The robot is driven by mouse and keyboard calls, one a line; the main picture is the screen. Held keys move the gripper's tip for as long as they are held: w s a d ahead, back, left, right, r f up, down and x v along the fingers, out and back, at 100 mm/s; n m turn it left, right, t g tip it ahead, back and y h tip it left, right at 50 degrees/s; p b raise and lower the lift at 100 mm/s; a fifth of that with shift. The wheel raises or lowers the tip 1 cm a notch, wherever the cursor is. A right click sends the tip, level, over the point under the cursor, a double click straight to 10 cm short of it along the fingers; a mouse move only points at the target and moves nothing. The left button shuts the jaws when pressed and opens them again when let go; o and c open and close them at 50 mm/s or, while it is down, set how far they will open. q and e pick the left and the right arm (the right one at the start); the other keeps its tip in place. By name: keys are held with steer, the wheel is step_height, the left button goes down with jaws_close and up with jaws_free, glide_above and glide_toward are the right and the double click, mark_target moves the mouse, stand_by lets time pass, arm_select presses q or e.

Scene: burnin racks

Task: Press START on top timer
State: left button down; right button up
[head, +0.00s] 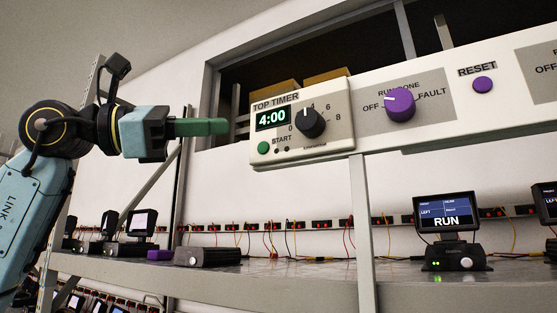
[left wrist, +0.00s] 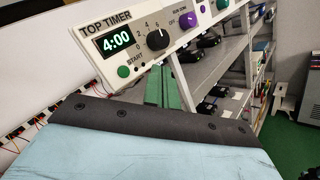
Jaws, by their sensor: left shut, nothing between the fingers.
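The top timer (head: 335,118) is a cream panel whose display (head: 271,118) reads 4:00. The green START button (head: 263,147) is below the display at the panel's lower left. The START button also shows in the left wrist view (left wrist: 123,71). My left gripper (head: 222,127) is shut and empty, its green fingers pointing right. In the head view its tips appear left of the panel and a little above the button, with a gap between. My right gripper is not in view.
A second panel section carries a purple knob (head: 400,104) and a purple RESET button (head: 482,85). Below, a shelf (head: 300,270) holds a small screen reading RUN (head: 445,210) and dark devices. A grey post (head: 362,230) stands below the timer.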

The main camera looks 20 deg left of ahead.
mark_target(263, 148)
arm_select(q)
steer(key=w+p, duration=0.2)
steer(key=w, duration=0.5)
steer(key=shift+w+d, duration=0.3)
steer(key=shift+w, duration=0.1)
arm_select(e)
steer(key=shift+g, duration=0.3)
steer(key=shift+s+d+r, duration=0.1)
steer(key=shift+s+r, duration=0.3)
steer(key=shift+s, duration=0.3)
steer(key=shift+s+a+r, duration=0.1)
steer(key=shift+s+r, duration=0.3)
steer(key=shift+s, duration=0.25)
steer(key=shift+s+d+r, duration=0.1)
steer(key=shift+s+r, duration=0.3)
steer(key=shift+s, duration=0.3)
arm_select(q)
steer(key=shift+r, duration=0.1)
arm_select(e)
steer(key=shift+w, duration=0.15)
arm_select(q)
steer(key=shift+w+p, duration=0.1)
steer(key=shift+p, duration=0.25)
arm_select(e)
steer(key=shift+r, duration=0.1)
arm_select(q)
steer(key=shift+w, duration=0.35)
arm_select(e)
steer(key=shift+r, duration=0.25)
